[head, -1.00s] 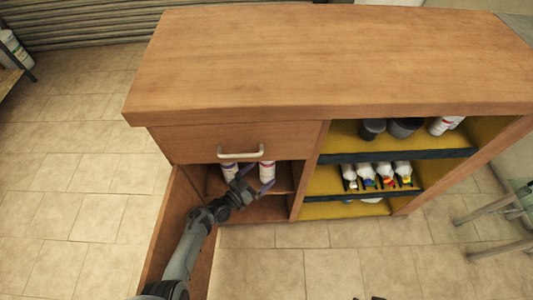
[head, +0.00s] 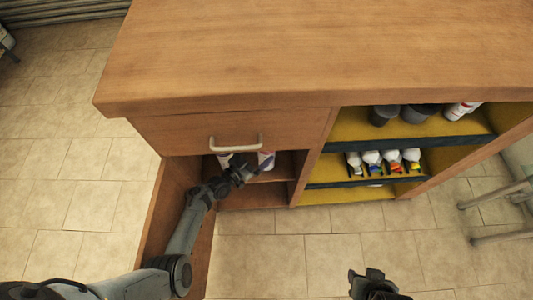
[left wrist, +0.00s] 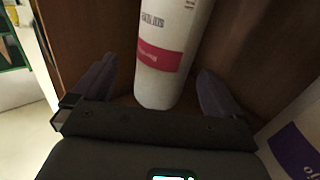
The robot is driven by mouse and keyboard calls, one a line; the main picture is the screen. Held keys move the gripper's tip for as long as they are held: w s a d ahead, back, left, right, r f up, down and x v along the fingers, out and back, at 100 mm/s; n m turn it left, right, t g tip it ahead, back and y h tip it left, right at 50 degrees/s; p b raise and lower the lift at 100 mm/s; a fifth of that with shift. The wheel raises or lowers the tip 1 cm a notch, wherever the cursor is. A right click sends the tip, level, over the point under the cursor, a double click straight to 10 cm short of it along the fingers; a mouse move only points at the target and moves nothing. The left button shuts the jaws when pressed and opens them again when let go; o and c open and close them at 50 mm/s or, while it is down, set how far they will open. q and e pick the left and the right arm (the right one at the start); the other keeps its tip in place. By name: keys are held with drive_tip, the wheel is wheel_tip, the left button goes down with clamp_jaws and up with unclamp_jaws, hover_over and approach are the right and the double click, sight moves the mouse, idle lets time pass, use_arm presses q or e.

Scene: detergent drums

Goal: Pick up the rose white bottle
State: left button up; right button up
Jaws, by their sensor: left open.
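The rose white bottle (head: 266,159), white with a rose label band, stands in the cabinet's lower compartment under the drawer. In the left wrist view it (left wrist: 168,55) runs from the top edge down between the two fingers. My left gripper (head: 246,174) reaches into the compartment in front of it. In the left wrist view my left gripper (left wrist: 155,90) is open, with a gap on each side of the bottle. My right gripper (head: 375,285) is at the bottom of the head view, away from the cabinet; its jaw opening is unclear.
A second white bottle (head: 224,160) with a purple label (left wrist: 298,150) stands beside it. An open door (head: 150,225) is left of my left arm. The drawer handle (head: 236,143) juts out above. Several bottles (head: 385,162) fill the yellow shelves at right.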

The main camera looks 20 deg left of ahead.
sight(260, 155)
use_arm(q)
drive_tip(key=f+b, duration=0.2)
drive_tip(key=w+f+b, duration=0.1)
drive_tip(key=f, duration=0.1)
drive_tip(key=shift+a+b, duration=0.25)
drive_tip(key=shift+b, duration=0.05)
drive_tip(key=shift+s+d+f+b, duration=0.1)
drive_tip(key=shift+f+b, duration=0.4)
drive_tip(key=shift+f, duration=0.1)
drive_tip(key=shift+d+f, duration=0.1)
drive_tip(key=shift+d, duration=0.05)
drive_tip(key=shift+w+d+b, duration=0.1)
drive_tip(key=shift+w+b, duration=0.25)
drive_tip(key=shift+w, duration=0.2)
drive_tip(key=shift+b+x, duration=0.4)
drive_tip(key=shift+x, duration=1.5)
